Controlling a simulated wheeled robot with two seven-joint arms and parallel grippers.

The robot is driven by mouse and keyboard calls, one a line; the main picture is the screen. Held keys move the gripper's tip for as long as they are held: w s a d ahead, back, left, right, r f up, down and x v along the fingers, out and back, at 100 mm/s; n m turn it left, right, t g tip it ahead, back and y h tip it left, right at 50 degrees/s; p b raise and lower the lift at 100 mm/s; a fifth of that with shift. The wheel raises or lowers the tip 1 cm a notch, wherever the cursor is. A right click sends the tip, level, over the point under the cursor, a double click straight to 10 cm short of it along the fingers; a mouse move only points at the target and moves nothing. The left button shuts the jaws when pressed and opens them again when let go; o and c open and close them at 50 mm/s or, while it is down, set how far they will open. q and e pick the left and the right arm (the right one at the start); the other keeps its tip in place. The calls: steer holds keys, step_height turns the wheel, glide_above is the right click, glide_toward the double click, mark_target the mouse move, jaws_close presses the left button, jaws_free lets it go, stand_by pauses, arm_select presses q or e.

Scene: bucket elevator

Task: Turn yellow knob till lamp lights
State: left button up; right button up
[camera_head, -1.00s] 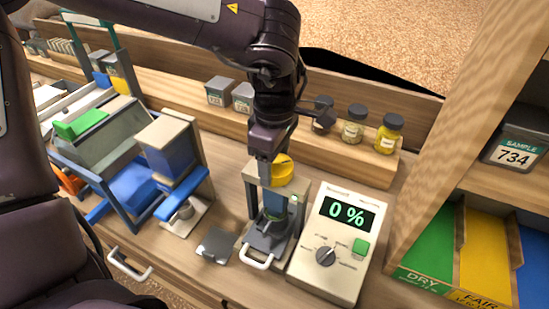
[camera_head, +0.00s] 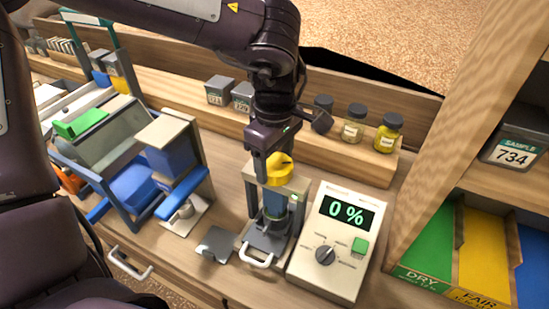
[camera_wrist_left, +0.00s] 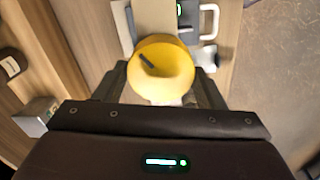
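The yellow knob (camera_head: 280,169) sits on top of a small beige press-like stand (camera_head: 301,186) left of the meter. In the left wrist view the yellow knob (camera_wrist_left: 160,72) is round with a dark mark on its face. My left gripper (camera_head: 268,165) is down at the knob, one finger in front of its left side. In the wrist view the left gripper (camera_wrist_left: 162,88) has its fingers apart, one on each side of the knob; I cannot tell whether they touch it. A small green glow (camera_wrist_left: 179,10) shows beyond the knob. My right gripper is out of view.
The meter (camera_head: 330,245) stands right of the stand and reads 0 %. A grey plate (camera_head: 215,243) lies to the left, near the blue-and-grey elevator model (camera_head: 150,180). Lidded jars (camera_head: 354,123) stand on the back ledge. Coloured bins (camera_head: 482,255) are at the right.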

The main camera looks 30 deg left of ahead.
mark_target(274, 163)
arm_select(q)
steer(key=o, duration=0.4)
steer(key=shift+c, duration=0.2)
step_height(274, 163, up, 8)
steer(key=shift+f, duration=0.1)
steer(key=shift+f, duration=0.1)
stand_by(0.5)
